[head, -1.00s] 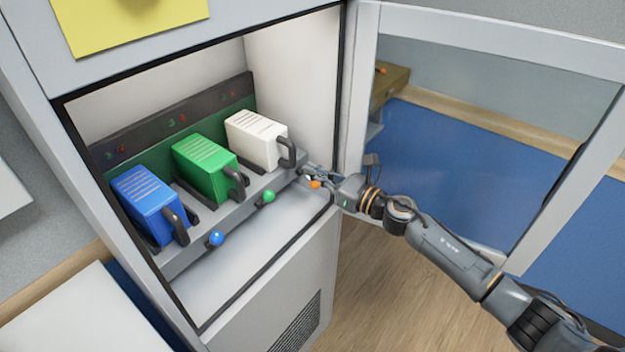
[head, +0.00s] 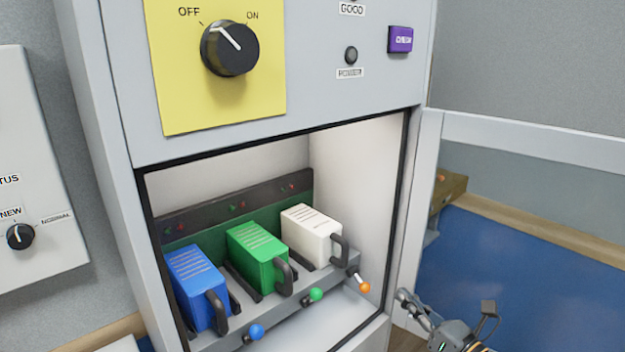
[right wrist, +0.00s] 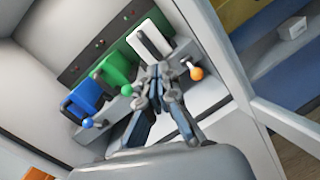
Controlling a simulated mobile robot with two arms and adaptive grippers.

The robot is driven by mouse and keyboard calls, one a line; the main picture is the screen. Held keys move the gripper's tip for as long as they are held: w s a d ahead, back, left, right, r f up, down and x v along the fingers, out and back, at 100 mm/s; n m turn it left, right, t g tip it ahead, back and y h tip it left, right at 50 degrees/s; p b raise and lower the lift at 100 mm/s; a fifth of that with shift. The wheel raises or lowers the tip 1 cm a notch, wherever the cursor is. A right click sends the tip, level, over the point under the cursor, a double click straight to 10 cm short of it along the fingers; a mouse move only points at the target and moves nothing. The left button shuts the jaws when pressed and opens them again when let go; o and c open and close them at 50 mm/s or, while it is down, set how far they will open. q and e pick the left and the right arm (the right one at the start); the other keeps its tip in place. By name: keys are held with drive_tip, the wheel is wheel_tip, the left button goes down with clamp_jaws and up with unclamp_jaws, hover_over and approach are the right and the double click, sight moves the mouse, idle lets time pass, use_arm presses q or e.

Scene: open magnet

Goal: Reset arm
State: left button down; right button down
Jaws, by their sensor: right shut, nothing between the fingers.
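My right gripper (head: 403,295) is shut and empty, in front of the open cabinet (head: 120,120) at its lower right, apart from the orange-tipped lever (head: 365,287). In the right wrist view my right gripper (right wrist: 160,72) has its fingers together, with the orange ball (right wrist: 197,73) to its right. Blue (head: 195,287), green (head: 258,257) and white (head: 311,235) handled modules stand in a row on the rack inside. A blue-tipped lever (head: 256,331) and a green-tipped lever (head: 316,294) stick out along the rack's front. My left gripper is not in view.
The framed door (head: 432,185) stands open to the right. Above the opening, a black dial (head: 229,48) on a yellow plate points toward OFF, and a purple button (head: 400,39) sits at upper right. A white panel (head: 40,170) is at the left.

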drive_tip(key=s+d+f+m+g+h, duration=0.2)
drive_tip(key=s+f+m+h, duration=0.4)
drive_tip(key=m, duration=0.7)
drive_tip(key=s+d+f+m+g+h, duration=0.25)
drive_tip(key=s+f+m+h, duration=0.35)
drive_tip(key=m, duration=0.7)
drive_tip(key=s+a+f+m+g+y, duration=0.25)
drive_tip(key=s+f+m+g, duration=0.2)
drive_tip(key=s, duration=0.45)
drive_tip(key=s+a+f+m+g+y, duration=0.1)
drive_tip(key=s+a+f+m+g, duration=0.3)
drive_tip(key=s, duration=0.5)
drive_tip(key=s+f+g, duration=0.1)
drive_tip(key=s+f, duration=0.1)
drive_tip(key=f, duration=1.2)
drive_tip(key=s+f+g, duration=0.1)
drive_tip(key=s+f, duration=0.1)
drive_tip(key=f, duration=1.2)
drive_tip(key=s+d+f, duration=0.1)
drive_tip(key=s+f, duration=0.6)
drive_tip(key=s+d+f, duration=0.2)
drive_tip(key=s+f, duration=0.5)
drive_tip(key=s, duration=0.1)
drive_tip(key=shift+d+g, duration=0.25)
drive_tip(key=shift+g, duration=0.15)
